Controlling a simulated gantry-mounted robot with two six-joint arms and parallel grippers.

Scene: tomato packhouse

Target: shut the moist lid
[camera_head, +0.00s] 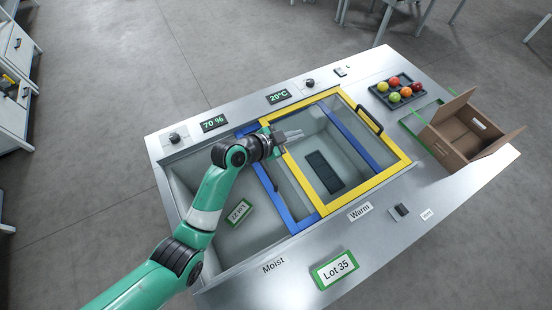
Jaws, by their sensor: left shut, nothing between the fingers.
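The Moist bin (180,195) is the left well in the steel bench, with the word Moist on its front edge. A blue-framed lid (276,204) lies mostly to the right, overlapping the yellow-framed lid (367,184) over the Warm side. The left part of the Moist bin is uncovered. The blue lid's right bar (352,137) shows inside the yellow frame. My left gripper (297,134) is shut and empty, above the yellow frame's left bar near the back; whether it touches is unclear. My left arm hides part of the Moist bin. My right gripper is out of view.
A Lot 22 card (239,213) lies in the Moist bin. A black handle (370,120) stands on the yellow lid's right bar. A tomato tray (381,98) and an open cardboard box (450,143) are at the right. A Lot 35 card (335,269) lies in front.

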